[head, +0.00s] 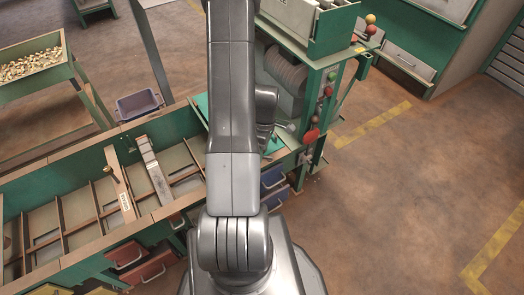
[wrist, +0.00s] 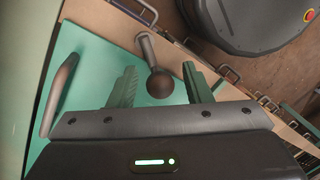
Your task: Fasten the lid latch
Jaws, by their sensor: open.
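The green lid (wrist: 98,66) lies below my gripper in the wrist view, with a curved grey bar handle (wrist: 58,96) at its left. A latch lever (wrist: 146,46) with a grey shaft and dark ball knob (wrist: 161,84) stands near the lid's edge. My gripper (wrist: 160,70) is open, its two green fingers on either side of the knob, apart from it as seen here. Whether the knob is level with the fingertips I cannot tell. In the head view my arm hides most of the lid (head: 202,104) and the gripper.
A green bench with divided bins (head: 75,208) runs to the left. A machine with red and green knobs (head: 330,90) stands behind right. A tray of nuts (head: 30,65) is at far left. Open floor (head: 420,170) lies to the right.

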